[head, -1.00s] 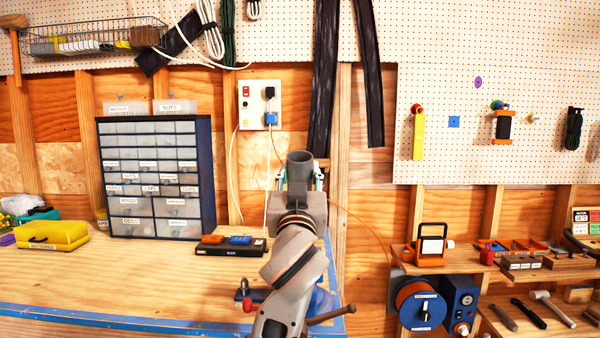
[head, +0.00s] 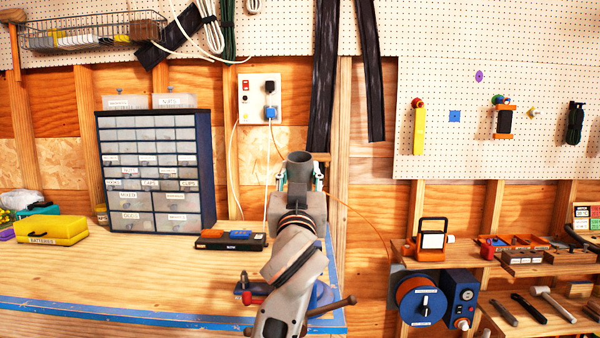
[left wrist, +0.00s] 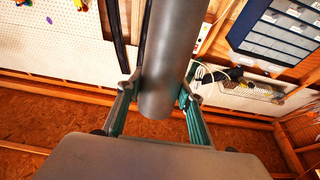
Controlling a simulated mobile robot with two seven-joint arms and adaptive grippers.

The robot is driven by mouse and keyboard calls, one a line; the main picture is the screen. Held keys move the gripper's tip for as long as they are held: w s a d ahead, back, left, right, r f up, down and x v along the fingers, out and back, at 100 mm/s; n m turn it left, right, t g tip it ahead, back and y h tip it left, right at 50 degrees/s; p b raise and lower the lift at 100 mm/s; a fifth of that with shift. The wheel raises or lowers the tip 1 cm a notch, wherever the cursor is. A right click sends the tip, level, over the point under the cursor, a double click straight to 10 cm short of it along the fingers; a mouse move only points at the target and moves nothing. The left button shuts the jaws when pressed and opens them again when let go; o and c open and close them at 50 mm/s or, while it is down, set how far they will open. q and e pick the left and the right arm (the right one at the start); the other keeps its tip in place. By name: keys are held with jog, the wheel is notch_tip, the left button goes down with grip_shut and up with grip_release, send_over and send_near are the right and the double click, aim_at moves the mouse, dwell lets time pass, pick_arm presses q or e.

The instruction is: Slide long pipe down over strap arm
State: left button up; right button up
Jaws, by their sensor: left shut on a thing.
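A grey pipe (head: 299,167) stands roughly upright in my left gripper (head: 300,182), its open round top showing in the head view. In the left wrist view the pipe (left wrist: 172,55) is long and smooth, and its rounded near end lies between the green-sided fingers. My left gripper is shut on it. My arm hides the pipe's lower part in the head view. I cannot make out the strap arm for certain in either view. My right gripper is not in view.
A vise-like tool (head: 322,296) with a brown handle is partly behind my arm at the corner of the wooden bench (head: 120,280). A drawer cabinet (head: 155,172), a black tray (head: 231,241) and a yellow case (head: 52,231) stand on the bench. Its front left is clear.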

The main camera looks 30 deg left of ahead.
pick_arm(q)
jog(key=shift+w+a+f+b, duration=0.15)
jog(key=shift+w+f+b, duration=0.15)
jog(key=shift+f+b, duration=0.45)
jog(key=shift+w+a+f+b, duration=0.2)
jog(key=shift+w+f+b, duration=0.1)
jog(key=shift+f, duration=0.75)
jog(key=shift+w+a+f+b, duration=0.15)
jog(key=shift+w+f+b, duration=0.1)
jog(key=shift+f+b, duration=0.5)
jog(key=shift+w+a+f, duration=0.1)
jog(key=shift+f, duration=0.45)
jog(key=shift+w+f, duration=0.15)
jog(key=shift+f, duration=0.2)
jog(key=o, duration=1.3)
jog(key=shift+o, duration=0.2)
jog(key=shift+f, duration=0.1)
jog(key=v, duration=0.7)
jog(key=shift+s, duration=0.25)
